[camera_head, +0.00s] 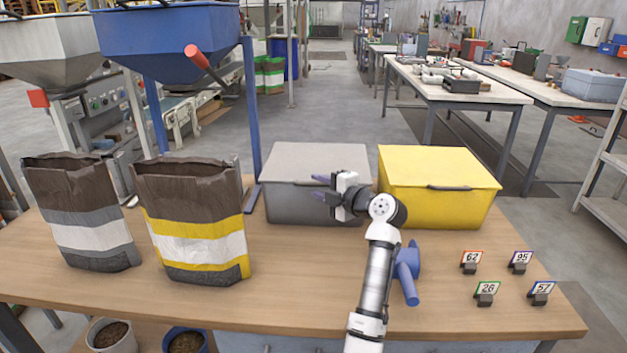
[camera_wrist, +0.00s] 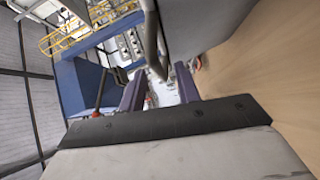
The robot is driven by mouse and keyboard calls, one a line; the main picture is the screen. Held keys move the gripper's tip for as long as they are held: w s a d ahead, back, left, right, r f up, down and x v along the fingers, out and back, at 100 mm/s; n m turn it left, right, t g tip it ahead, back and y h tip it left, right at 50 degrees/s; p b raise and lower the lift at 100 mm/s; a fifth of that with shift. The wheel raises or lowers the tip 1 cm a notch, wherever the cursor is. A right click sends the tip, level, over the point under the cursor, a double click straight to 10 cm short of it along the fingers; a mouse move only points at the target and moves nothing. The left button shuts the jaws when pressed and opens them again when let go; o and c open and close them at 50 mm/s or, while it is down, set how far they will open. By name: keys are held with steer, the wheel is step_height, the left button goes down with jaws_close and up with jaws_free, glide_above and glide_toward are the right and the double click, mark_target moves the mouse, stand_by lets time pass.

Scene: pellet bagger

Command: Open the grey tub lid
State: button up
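The grey tub (camera_head: 300,205) stands on the wooden table, left of the yellow tub (camera_head: 430,208). Its grey lid (camera_head: 318,157) is down. My gripper (camera_head: 320,187) is at the tub's front, just below the lid edge, with its purple fingers pointing left. The fingers are apart. In the wrist view, a dark handle bar (camera_wrist: 152,42) runs along the grey tub and its near end lies between or just beyond my fingertips (camera_wrist: 158,74). I cannot tell whether they touch it. In the head view my gripper hides part of the tub front.
A blue scoop (camera_head: 408,270) lies right of my forearm. Two open bags, one grey-banded (camera_head: 85,238) and one yellow-banded (camera_head: 195,228), stand at left. Several number cards (camera_head: 485,291) stand at right. A blue hopper (camera_head: 165,40) rises behind the bags. The table's front middle is clear.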

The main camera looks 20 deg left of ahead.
steer(key=shift+x, duration=1.4)
steer(key=shift+c, duration=0.3)
jaws_close()
